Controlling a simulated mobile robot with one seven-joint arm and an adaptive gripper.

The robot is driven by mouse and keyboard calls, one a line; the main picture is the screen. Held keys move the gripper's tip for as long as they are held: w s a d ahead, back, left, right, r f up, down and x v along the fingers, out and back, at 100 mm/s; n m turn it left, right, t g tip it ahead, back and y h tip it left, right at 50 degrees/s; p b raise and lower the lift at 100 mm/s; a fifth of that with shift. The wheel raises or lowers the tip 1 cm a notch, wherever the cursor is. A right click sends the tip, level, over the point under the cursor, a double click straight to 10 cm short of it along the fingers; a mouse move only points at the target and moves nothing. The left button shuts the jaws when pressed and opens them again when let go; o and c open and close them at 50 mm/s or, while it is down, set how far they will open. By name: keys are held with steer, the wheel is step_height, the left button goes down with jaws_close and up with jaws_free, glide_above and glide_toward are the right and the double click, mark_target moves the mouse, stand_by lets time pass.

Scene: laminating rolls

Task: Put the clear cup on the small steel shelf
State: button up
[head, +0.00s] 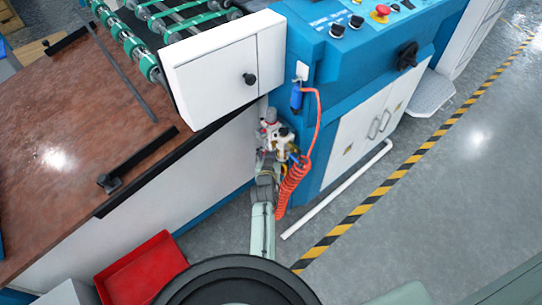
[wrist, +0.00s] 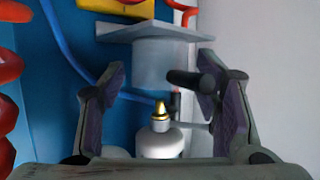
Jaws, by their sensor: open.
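In the wrist view, which appears turned upside down, a pale, see-through cylinder that looks like the clear cup (wrist: 155,66) has one end against the flat face of the small steel shelf (wrist: 150,29). It appears to stand on that shelf. My gripper (wrist: 165,105) is open, its two purple-padded fingers spread to either side of the picture with a gap between them and the cup. Nothing is held in the fingers. In the head view my gripper (head: 275,140) is at the corner of the blue machine; the cup and shelf are too small to make out there.
A white canister with a brass tip (wrist: 160,140) and a black rod (wrist: 192,81) are close to the cup. A red coiled hose (head: 292,185) hangs beside my arm. A white cabinet (head: 225,70) and the brown table (head: 70,140) stand left. The striped floor at right is clear.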

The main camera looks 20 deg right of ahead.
steer(key=shift+r, duration=0.1)
steer(key=shift+s+a+r+p, duration=0.1)
steer(key=shift+s+r+p, duration=0.1)
steer(key=shift+p, duration=0.15)
steer(key=p+v, duration=0.4)
steer(key=v, duration=0.7)
steer(key=shift+s, duration=0.2)
steer(key=shift+a, duration=0.15)
stand_by(0.4)
